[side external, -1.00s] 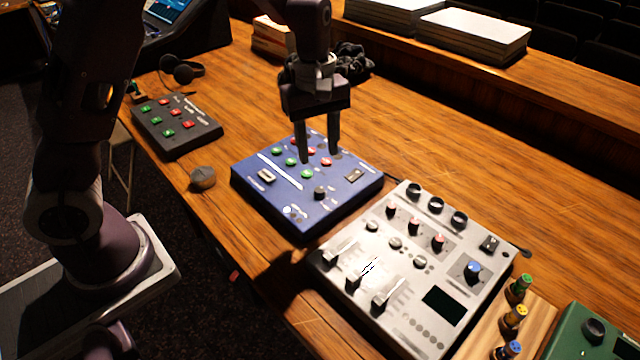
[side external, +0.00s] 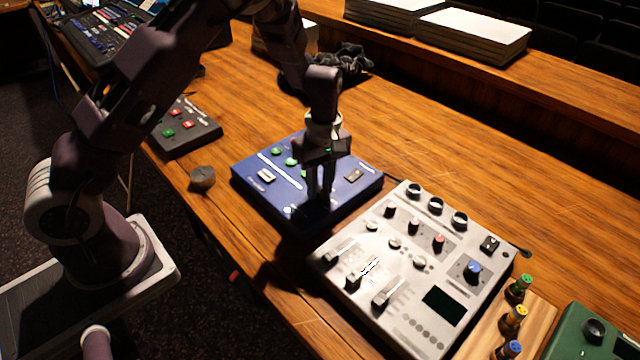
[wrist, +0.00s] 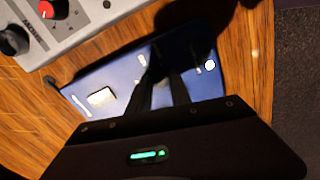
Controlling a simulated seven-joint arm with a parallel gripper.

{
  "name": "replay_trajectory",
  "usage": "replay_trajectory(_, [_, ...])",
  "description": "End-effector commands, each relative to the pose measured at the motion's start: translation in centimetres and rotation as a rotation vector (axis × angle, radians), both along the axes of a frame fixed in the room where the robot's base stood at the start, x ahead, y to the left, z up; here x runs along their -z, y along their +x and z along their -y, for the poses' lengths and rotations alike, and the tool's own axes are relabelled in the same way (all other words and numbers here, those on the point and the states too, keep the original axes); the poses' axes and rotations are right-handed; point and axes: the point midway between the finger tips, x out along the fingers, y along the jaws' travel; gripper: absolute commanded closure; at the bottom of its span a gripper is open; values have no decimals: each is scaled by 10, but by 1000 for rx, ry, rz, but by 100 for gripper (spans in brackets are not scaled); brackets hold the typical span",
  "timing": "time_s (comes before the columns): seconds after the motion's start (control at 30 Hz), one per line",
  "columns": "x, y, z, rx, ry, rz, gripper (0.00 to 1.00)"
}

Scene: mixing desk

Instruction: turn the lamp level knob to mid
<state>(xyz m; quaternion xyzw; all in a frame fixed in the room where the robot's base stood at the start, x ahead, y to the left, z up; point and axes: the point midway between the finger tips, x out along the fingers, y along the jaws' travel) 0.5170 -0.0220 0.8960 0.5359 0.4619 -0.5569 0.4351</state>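The blue control box (side external: 262,192) lies on the desk with green buttons and small switches on top. Its one black knob showed earlier near the front right; now my gripper (side external: 320,200) covers that spot. The gripper points down with its fingertips low over the box, close together with a narrow gap. In the wrist view the fingers of my gripper (wrist: 165,75) reach down to the blue box (wrist: 125,75) in dark shadow. Whether they are shut on the knob cannot be made out. The labels are too small to read, so the lamp level name cannot be confirmed.
A light grey mixer (side external: 400,330) with knobs and faders stands close on the right. A grey mouse-like object (side external: 203,178) sits at the left, with a dark button box (side external: 185,150) behind it. A green box (side external: 600,335) is at far right.

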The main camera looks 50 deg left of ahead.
Motion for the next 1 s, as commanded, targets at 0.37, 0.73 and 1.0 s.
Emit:
replay_trajectory(0.37, [0,0,0,10,0,0,100])
replay_trajectory(0.73, [0,0,1,203,-2,-2,100])
replay_trajectory(1.0, [0,0,1,457,-3,-1,100])
